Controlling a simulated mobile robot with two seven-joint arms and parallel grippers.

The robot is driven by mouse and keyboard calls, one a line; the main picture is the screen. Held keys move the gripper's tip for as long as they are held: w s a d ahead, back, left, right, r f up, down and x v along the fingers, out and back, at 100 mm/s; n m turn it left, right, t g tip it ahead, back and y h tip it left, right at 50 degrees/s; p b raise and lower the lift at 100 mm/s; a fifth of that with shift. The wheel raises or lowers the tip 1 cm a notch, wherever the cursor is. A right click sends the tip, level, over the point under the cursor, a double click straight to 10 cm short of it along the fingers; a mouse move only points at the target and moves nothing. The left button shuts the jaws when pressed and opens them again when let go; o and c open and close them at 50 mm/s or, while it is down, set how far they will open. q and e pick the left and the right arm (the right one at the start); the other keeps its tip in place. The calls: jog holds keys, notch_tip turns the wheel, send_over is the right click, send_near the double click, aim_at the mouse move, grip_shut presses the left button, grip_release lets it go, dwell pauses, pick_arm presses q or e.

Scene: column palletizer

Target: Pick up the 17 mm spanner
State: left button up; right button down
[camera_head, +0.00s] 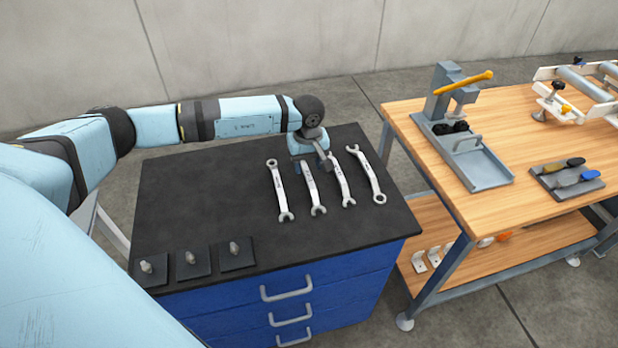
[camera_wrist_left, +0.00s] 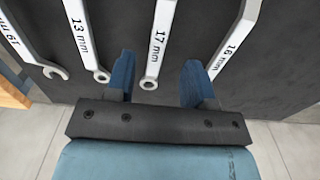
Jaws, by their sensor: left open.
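The 17 mm spanner (camera_wrist_left: 158,45), silver with its size printed on the shank, lies on the dark cabinet top (camera_head: 190,195). In the head view it is the second spanner from the left (camera_head: 314,190), its upper end partly hidden by my left gripper (camera_head: 315,166). In the left wrist view my left gripper (camera_wrist_left: 158,70) is open, and the spanner's ring end lies between its two blue fingers in the picture. I cannot tell the height of the fingers above the spanner. My right gripper is not in view.
The 16 mm (camera_head: 279,190) and 13 mm (camera_head: 341,180) spanners lie close on either side, with another spanner (camera_head: 367,174) at the far right. Three dark plates with pegs (camera_head: 191,263) sit at the cabinet's front. A wooden workbench (camera_head: 405,115) stands to the right.

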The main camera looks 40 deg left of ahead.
aim_at(308, 175)
pick_arm(q)
jog(key=shift+w+a+f+p, duration=0.1)
jog(key=shift+f+p, duration=0.2)
jog(key=shift+f, duration=0.35)
jog(key=f, duration=0.4)
jog(key=shift+w+a+p, duration=0.1)
jog(key=shift+w+p, duration=0.15)
jog(key=shift+p, duration=0.15)
grip_shut()
